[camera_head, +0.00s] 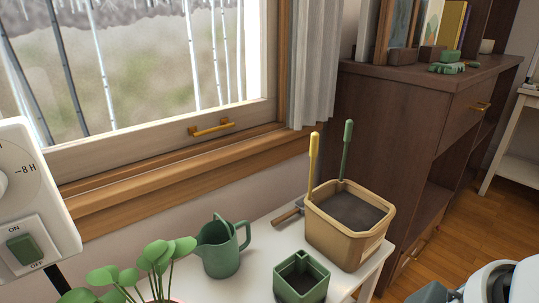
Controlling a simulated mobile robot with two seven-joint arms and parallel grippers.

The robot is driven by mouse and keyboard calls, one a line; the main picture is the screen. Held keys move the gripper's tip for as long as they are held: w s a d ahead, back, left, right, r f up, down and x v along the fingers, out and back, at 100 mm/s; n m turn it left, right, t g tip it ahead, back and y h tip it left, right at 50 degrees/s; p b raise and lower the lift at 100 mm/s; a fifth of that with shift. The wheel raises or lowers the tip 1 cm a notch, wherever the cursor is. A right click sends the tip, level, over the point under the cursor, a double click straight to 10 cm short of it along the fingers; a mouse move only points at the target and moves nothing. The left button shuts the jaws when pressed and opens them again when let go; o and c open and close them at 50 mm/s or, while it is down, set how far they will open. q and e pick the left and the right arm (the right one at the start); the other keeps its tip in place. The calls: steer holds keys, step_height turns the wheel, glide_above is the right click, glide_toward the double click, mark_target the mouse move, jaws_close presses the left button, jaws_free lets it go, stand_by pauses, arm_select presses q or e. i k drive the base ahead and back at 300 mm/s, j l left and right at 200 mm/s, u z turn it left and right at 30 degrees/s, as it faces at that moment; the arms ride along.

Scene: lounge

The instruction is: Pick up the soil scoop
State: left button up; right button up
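A tan, many-sided tub (345,244) with dark soil in it stands on the white table by the window. A yellow handle (313,160) and a green handle (347,148) rise upright at its back rim; their lower ends are hidden. A tool with a brown handle and a grey part (289,215) lies on the table left of the tub, partly hidden by it. I cannot tell which of these is the soil scoop. Neither of my grippers is in view.
A green watering can (221,250) and a small green square pot (301,278) stand on the white table (258,260). A leafy plant (150,265) is at the front left, beside a white switch box (34,200). A dark wooden cabinet (395,125) stands behind the tub.

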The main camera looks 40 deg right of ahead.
mark_target(299, 204)
steer(key=z, duration=1.55)
